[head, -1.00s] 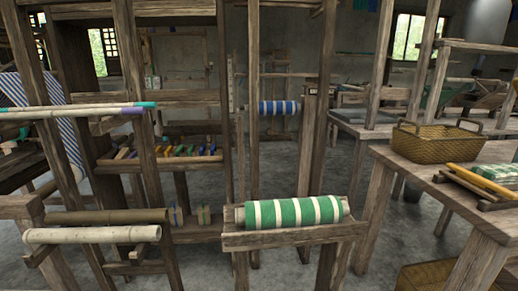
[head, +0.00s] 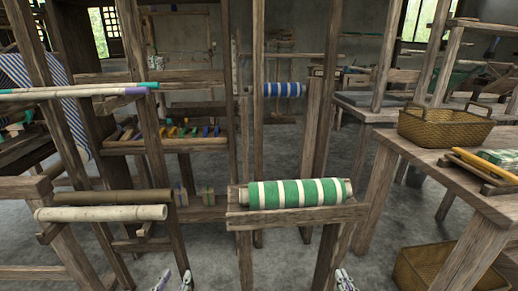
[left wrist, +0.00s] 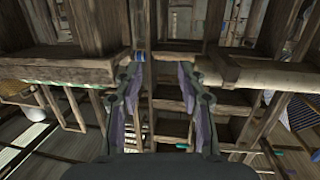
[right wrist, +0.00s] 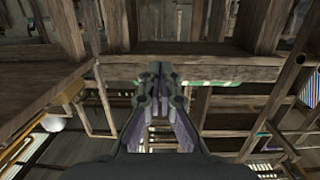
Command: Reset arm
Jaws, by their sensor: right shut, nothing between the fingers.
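My left gripper (head: 173,281) shows at the bottom edge of the head view, below the pale roller. In the left wrist view its two fingers (left wrist: 167,72) stand wide apart with nothing between them. My right gripper (head: 346,281) shows at the bottom edge of the head view, below and right of the green-and-white striped cloth roll (head: 295,193). In the right wrist view its fingertips (right wrist: 156,70) are together and hold nothing. Both grippers appear apart from the loom, and most of both arms is out of the head view.
The striped roll lies on a wooden beam (head: 295,215) of the loom. A pale roller (head: 100,213) is at the left. A table (head: 470,185) at the right holds a wicker basket (head: 445,128); another basket (head: 440,270) sits below. Loom posts stand close ahead.

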